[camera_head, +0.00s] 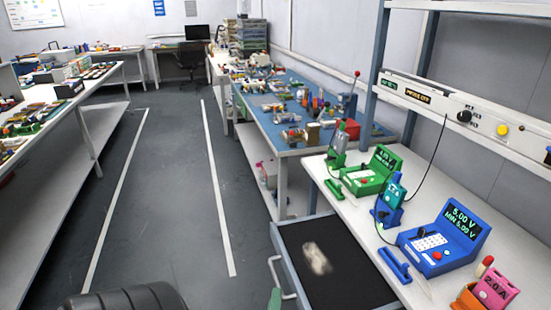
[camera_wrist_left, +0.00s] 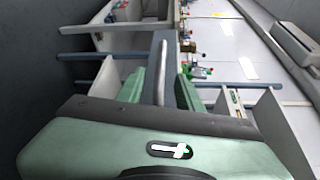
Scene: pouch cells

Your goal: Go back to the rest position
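My left gripper (camera_wrist_left: 160,90) is open in the left wrist view, its two green fingers apart. The grey bar handle (camera_wrist_left: 162,65) of the drawer shows in the gap between them. I cannot tell whether either finger touches it. In the head view only a small green part of this gripper (camera_head: 275,299) shows at the bottom edge, beside the drawer handle (camera_head: 276,272). The drawer (camera_head: 345,287) is pulled out under the white bench, with a dark inside. A small blurred pale item (camera_head: 317,258) lies in it. My right gripper is in neither view.
The white bench (camera_head: 418,292) above the drawer holds a green meter (camera_head: 370,175), a blue meter (camera_head: 440,245) and a pink one (camera_head: 495,290). A blue-topped table (camera_head: 290,125) stands behind. The grey floor aisle (camera_head: 165,190) to the left is clear.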

